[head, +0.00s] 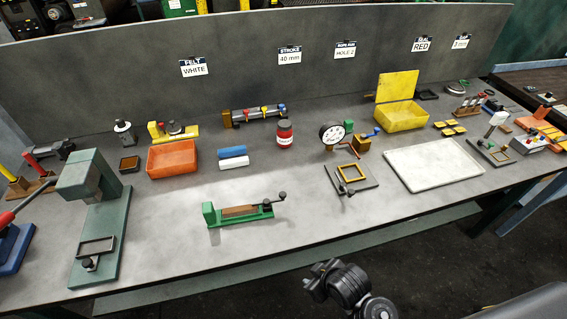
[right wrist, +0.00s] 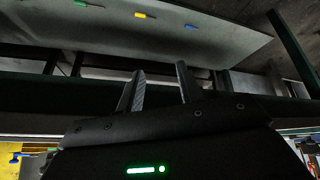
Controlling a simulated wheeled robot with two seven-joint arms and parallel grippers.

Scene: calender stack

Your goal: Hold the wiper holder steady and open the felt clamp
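The wiper holder appears to be the low green fixture (head: 216,214) at the front middle of the table in the head view, with a brown block lying along it. A dark lever with a round knob (head: 282,195), which looks like the felt clamp, lies along its right part. Whether the clamp is latched is too small to tell. My right gripper (head: 318,279) is off the table's front edge, below and right of the holder, touching nothing. In the right wrist view its two fingers (right wrist: 160,76) stand apart with nothing between them. My left gripper is not in view.
Behind the holder lie a blue roll (head: 233,151) and a white roll (head: 234,162), beside an orange bin (head: 173,157). A green press (head: 107,230) stands left. A small black-framed fixture (head: 347,185) and a white tray (head: 432,165) are right. Table around the holder is clear.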

